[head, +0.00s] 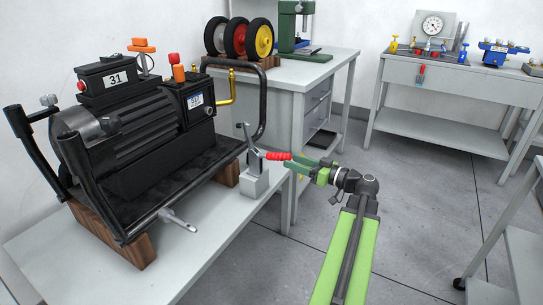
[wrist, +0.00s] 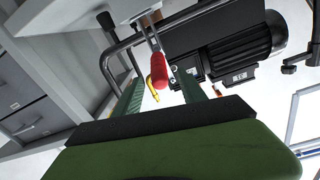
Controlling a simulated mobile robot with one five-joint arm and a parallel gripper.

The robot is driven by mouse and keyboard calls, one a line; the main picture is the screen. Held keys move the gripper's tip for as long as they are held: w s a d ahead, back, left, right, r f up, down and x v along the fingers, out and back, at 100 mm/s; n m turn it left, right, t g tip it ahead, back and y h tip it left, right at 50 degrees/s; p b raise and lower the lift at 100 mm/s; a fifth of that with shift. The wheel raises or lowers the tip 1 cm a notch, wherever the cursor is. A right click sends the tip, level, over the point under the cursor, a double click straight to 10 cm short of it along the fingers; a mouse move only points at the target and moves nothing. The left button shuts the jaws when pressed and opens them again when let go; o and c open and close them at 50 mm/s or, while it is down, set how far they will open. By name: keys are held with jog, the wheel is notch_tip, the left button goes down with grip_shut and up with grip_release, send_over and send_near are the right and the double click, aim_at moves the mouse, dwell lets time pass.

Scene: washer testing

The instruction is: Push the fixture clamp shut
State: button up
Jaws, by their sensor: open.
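The fixture clamp (head: 254,182) is a grey block with metal arms, standing at the right end of the near bench. One metal arm points up. Its red handle (head: 277,155) sticks out sideways to the right, toward my gripper. My gripper (head: 298,161) is green and open, with its fingertips at the free end of the handle. In the wrist view the red handle (wrist: 158,78) appears between the two green fingers, with no finger clearly closed on it. I cannot tell whether a finger touches it.
A black motor unit (head: 130,130) on wooden blocks fills the bench (head: 185,262) left of the clamp. A black bent tube (head: 262,100) rises just behind the clamp. A second table (head: 285,72) with wheels stands behind. Open floor (head: 420,190) lies to the right.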

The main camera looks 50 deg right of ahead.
aim_at(273, 155)
jog(key=x, duration=0.9)
jog(key=shift+w+d, duration=0.1)
jog(key=shift+w, duration=0.15)
jog(key=shift+c, duration=0.4)
grip_shut()
dwell(0.4)
